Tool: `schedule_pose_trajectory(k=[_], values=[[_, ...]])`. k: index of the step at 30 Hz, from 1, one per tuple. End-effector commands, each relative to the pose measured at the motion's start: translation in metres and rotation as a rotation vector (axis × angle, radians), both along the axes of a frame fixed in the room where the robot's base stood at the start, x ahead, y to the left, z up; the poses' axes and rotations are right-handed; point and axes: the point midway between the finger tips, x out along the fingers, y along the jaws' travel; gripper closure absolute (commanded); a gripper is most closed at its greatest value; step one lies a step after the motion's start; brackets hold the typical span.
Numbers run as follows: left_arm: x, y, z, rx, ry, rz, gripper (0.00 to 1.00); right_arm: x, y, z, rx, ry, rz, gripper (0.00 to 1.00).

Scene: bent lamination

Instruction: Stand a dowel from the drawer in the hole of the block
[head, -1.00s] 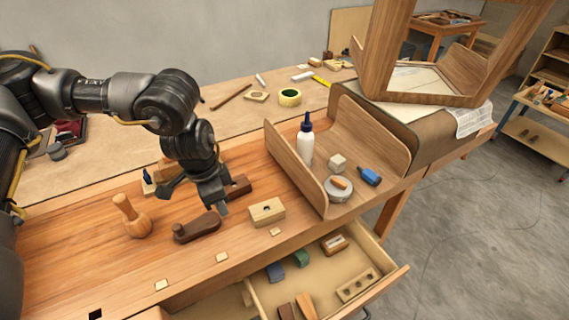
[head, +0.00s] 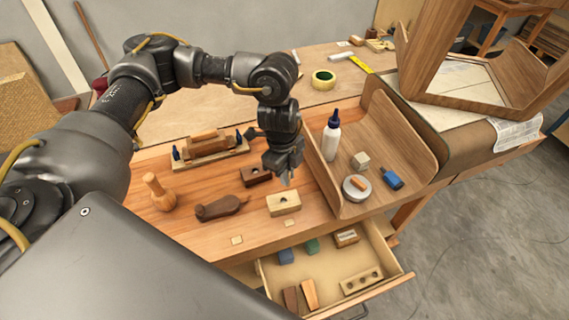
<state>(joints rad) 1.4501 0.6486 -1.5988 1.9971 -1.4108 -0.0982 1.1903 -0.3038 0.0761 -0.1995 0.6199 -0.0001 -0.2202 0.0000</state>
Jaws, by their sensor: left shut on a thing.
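The pale wooden block (head: 284,204) with a dark hole in its top sits on the bench near its front edge in the head view. My left gripper (head: 288,181) points down just above and behind the block. It is shut on a dowel, which is mostly hidden by the fingers; only a small tip can be made out, and it looks apart from the block. The drawer (head: 328,263) stands open below the bench front. It holds a pale strip with several holes (head: 361,283) and some loose pieces. My right gripper is not in view.
A curved wooden tray (head: 403,150) right of the gripper holds a white glue bottle (head: 332,138), a round tin (head: 357,189) and a blue item (head: 392,179). A dark plane-like tool (head: 220,208), a mallet (head: 158,193) and a dark block (head: 255,175) lie left of the block.

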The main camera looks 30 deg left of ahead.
Motion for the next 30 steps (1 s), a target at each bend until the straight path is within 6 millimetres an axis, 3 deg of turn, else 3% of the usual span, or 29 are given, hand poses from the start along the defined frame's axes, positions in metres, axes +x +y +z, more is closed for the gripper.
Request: schedule_pose_trajectory(k=[1, 3, 10, 20, 30], values=[[-0.003, 0.000, 0.006, -0.002, 0.009, -0.076, 1.00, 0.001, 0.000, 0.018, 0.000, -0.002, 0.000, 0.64], [-0.005, 0.001, 0.002, -0.003, 0.011, -0.181, 1.00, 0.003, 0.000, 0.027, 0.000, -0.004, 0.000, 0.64], [-0.008, 0.002, -0.008, -0.007, 0.013, -0.369, 1.00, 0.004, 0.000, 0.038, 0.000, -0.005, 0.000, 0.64], [-0.009, 0.003, -0.015, -0.007, 0.013, -0.386, 1.00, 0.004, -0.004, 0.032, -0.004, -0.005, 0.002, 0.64], [-0.009, 0.003, -0.039, -0.006, 0.013, -0.384, 1.00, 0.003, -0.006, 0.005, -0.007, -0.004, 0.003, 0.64]])
